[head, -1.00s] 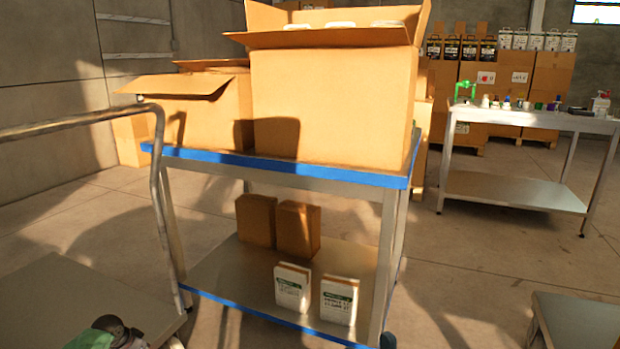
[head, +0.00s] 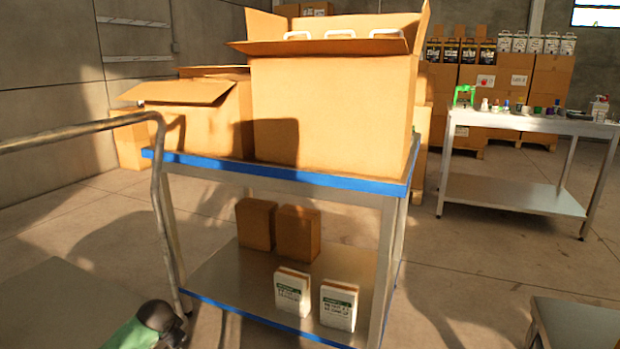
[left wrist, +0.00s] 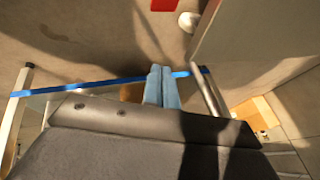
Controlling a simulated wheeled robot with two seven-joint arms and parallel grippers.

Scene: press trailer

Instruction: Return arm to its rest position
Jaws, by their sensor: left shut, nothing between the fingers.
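My left gripper (left wrist: 162,86) shows in the left wrist view as two pale blue fingers pressed together, with nothing visible between them. The grey body of the wrist fills the lower part of that view. In the head view a green and black part of my left arm shows at the bottom left, in front of the cart; the fingers are not visible there. My right gripper is in neither view.
A blue-edged cart (head: 290,179) carries open cardboard boxes (head: 335,108) on top, with small brown and white boxes below. A metal handrail (head: 75,136) stands left. A steel table (head: 520,123) with small items stands at the right. Floor between is clear.

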